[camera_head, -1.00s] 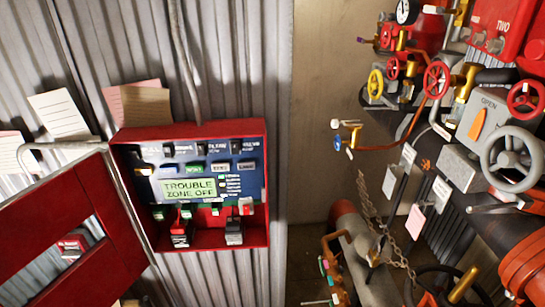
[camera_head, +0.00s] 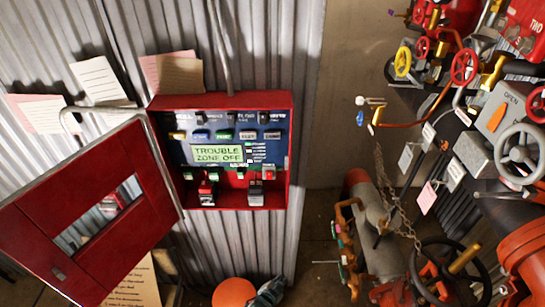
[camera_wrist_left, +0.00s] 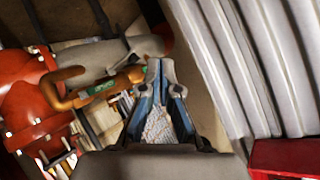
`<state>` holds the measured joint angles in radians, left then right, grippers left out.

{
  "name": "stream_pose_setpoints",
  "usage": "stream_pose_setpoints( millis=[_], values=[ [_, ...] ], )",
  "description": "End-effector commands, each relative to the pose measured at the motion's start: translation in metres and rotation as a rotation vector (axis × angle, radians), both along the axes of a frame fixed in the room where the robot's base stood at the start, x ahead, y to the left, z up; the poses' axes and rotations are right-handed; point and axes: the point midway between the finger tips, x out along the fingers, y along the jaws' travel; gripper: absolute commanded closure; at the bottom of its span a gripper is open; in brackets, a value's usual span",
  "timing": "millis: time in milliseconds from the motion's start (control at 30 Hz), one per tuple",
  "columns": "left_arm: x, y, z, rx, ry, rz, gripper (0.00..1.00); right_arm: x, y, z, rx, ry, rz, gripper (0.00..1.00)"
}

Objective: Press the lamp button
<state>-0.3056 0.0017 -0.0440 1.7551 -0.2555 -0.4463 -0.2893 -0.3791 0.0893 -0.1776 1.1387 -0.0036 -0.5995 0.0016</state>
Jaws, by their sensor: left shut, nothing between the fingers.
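The red-framed control box (camera_head: 290,150) hangs open on the corrugated wall. Its blue face carries a row of small coloured buttons (camera_head: 224,135) above a green display (camera_head: 216,154) reading "TROUBLE ZONE OFF". The button labels are too small to tell which is the lamp button. My left gripper (camera_head: 270,290) is low in the head view, below the box and apart from it. In the left wrist view its fingers (camera_wrist_left: 160,68) are together and empty. A red edge (camera_wrist_left: 285,155) shows there at the lower right. My right gripper is not in view.
The open red door (camera_head: 95,215) slants out left of the box. Paper notes (camera_head: 100,80) hang above it. Valves, pipes and a grey handwheel (camera_head: 522,148) crowd the right side. The corrugated wall strip between box and gripper is clear.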

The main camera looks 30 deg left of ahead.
Motion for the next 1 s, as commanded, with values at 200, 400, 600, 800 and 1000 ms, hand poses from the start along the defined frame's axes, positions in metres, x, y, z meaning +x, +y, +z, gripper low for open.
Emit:
stream_pose_setpoints(
  millis=[200,400,600,800,1000],
  values=[
    [0.053,0.014,0.152,0.186,-0.329,-0.030,1.00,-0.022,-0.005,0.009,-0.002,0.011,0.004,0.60],
    [0.071,0.027,0.292,0.403,-0.612,-0.023,1.00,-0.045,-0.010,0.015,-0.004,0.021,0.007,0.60],
    [0.058,0.038,0.427,0.655,-0.868,0.022,1.00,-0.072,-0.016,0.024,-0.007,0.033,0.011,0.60],
    [0.032,0.041,0.520,0.868,-1.040,0.081,1.00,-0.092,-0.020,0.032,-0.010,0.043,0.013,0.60],
    [0.018,0.041,0.554,0.964,-1.104,0.112,1.00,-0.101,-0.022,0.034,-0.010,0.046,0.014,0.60]
  ],
)
